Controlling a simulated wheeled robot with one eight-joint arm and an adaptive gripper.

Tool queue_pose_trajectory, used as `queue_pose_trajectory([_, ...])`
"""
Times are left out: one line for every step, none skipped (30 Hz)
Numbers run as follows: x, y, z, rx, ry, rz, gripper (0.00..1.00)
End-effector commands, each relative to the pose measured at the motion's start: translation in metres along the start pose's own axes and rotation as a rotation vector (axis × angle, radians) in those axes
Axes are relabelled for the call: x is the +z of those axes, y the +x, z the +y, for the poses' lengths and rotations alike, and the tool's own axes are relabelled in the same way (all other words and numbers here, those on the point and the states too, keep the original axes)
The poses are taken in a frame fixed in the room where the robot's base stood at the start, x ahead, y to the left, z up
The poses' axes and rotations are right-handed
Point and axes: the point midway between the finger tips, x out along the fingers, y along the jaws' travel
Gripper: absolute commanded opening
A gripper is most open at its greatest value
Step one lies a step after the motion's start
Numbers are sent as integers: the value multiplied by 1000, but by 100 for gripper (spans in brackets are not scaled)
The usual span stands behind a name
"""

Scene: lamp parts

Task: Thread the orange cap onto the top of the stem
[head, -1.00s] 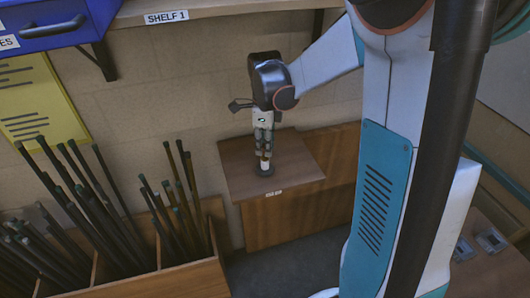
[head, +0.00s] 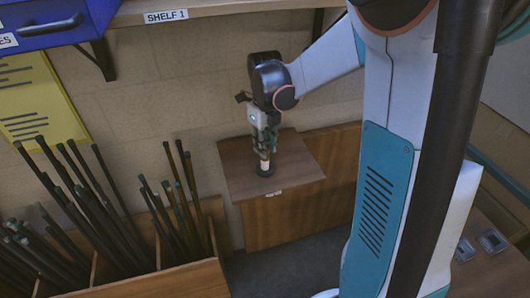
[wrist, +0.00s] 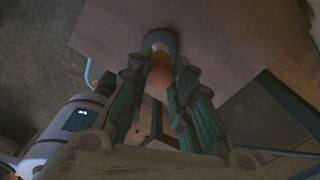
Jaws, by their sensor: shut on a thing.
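The stem (head: 265,167) stands upright on its dark round base (head: 266,172) on the wooden cabinet top. In the wrist view the round base (wrist: 158,38) shows beyond my fingertips, with a pale part of the stem (wrist: 160,47) in front of it. The orange cap (wrist: 159,76) is between my fingers, in line with the stem. My gripper (head: 266,150) points down over the stem, and it also shows in the wrist view (wrist: 160,72) shut on the cap. I cannot tell whether the cap touches the stem or how far it is seated.
The wooden cabinet (head: 235,185) has clear top around the base. A divided bin (head: 185,278) of dark rods stands to the left. A shelf (head: 215,10) with a blue drawer box (head: 45,25) is above left. The wall is close behind.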

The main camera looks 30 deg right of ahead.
Motion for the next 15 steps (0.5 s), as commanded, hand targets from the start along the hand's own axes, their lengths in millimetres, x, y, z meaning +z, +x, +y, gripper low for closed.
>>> queue_pose_trajectory([0, 1, 1, 1, 8, 1, 0])
queue_pose_trajectory([0, 1, 1, 1, 10, 1, 0])
queue_pose_trajectory([0, 0, 1, 1, 10, 1, 0])
queue_pose_trajectory([0, 0, 1, 1, 10, 1, 0])
queue_pose_trajectory([0, 0, 1, 1, 9, 1, 0])
queue_pose_trajectory([0, 0, 1, 1, 9, 0, 0])
queue_pose_trajectory([0, 0, 1, 1, 9, 0, 0])
queue_pose_trajectory([0, 0, 1, 1, 9, 0, 0])
queue_pose_trajectory([0, 0, 1, 1, 16, 0, 0])
queue_pose_trajectory([0, 0, 1, 1, 30, 0, 0])
queue_pose_trajectory([0, 1, 1, 1, 50, 0, 0])
queue_pose_trajectory([0, 1, 1, 1, 85, 0, 0])
queue_pose_trajectory([0, 1, 0, 1, 116, 0, 0])
queue_pose_trajectory([0, 1, 0, 1, 110, 0, 28])
queue_pose_trajectory([0, 0, 0, 1, 107, 0, 37])
